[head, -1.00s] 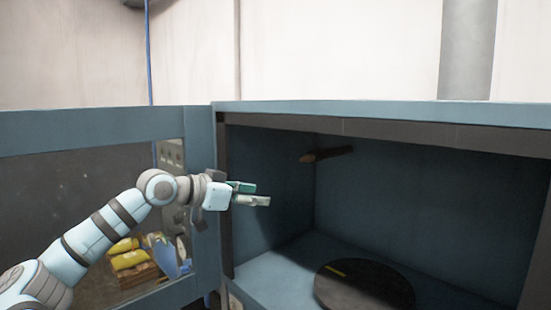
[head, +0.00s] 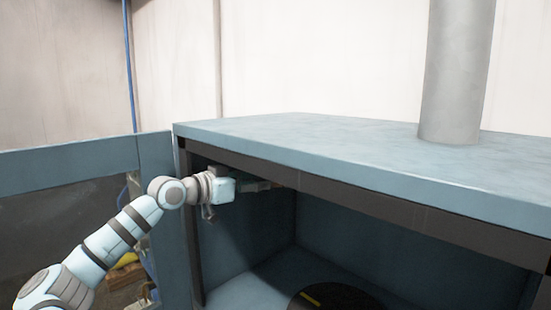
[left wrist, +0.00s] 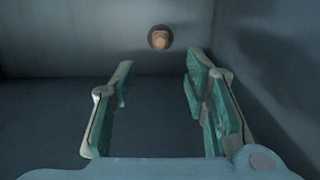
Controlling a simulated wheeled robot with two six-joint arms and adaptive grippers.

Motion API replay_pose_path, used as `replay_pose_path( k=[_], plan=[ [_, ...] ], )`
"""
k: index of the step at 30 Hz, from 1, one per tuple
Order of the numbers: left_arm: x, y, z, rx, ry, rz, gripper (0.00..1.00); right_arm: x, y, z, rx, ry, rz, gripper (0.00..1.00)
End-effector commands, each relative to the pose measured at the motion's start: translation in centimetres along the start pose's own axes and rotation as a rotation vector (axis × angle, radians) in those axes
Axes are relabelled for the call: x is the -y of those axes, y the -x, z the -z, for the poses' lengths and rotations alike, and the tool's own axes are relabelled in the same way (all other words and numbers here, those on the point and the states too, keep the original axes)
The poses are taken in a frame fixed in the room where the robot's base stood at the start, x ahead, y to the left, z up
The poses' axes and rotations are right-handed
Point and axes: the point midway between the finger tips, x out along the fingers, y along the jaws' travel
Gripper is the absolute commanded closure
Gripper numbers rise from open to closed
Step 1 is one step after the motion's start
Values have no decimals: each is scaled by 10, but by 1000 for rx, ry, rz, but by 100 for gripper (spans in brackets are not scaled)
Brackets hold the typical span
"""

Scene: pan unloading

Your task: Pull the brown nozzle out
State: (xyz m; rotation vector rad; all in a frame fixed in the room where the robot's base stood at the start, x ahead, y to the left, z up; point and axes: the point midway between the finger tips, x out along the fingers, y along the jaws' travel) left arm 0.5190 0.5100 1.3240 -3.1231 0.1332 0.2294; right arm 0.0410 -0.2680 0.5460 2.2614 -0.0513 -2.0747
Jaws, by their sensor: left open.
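The brown nozzle (left wrist: 160,38) shows in the left wrist view on the wall inside the blue cabinet, seen end-on. It sits beyond my left fingertips, between them and apart from them. In the head view the nozzle is hidden behind the cabinet's top edge. My left gripper (left wrist: 157,85) is open and empty. In the head view my left gripper (head: 262,186) reaches in under the cabinet's upper front edge, its fingers partly in shadow. My right gripper is in neither view.
The cabinet top (head: 330,145) and its dark front beam (head: 340,194) lie just above my left gripper. An open door (head: 70,200) stands at the left. A dark round plate (head: 335,298) with a yellow mark lies on the cabinet floor.

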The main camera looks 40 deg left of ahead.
Motion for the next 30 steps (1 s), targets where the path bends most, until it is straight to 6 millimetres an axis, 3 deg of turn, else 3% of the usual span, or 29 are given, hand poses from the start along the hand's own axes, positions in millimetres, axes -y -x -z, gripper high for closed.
replay_pose_path(
  k=[1,6,12,21,30],
  plan=[
    [1,-8,14,-9,13,-2,58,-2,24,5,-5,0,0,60],
    [0,-48,10,-6,11,-1,58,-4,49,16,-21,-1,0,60],
    [1,-80,3,-1,4,1,58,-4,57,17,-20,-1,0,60],
    [0,-86,0,1,0,0,58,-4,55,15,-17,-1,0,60],
    [0,-85,0,1,1,0,100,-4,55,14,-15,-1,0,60]
  ],
)
